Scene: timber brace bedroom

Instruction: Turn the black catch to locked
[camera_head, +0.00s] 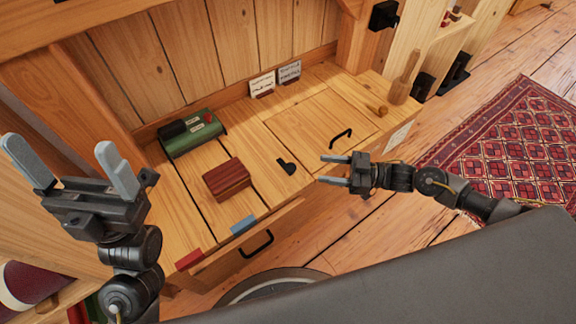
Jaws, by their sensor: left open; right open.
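The small black catch (286,165) sits on the wooden bench top, just left of a square wooden lid panel (318,124). Its lobe points toward the near right. I cannot tell from its look whether it stands at locked. My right gripper (324,169) is open and empty, a little to the right of the catch, with its fingers pointing left toward it and apart from it. My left gripper (62,160) is open and empty at the far left, with its fingers pointing up, well away from the catch.
A black handle (341,134) stands on the panel. A dark red box (228,179), a green-and-black device (192,133), two small cards (262,84) and a wooden peg (403,80) are on the bench. Red and blue tabs (243,224) lie by the drawer handle (257,244).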

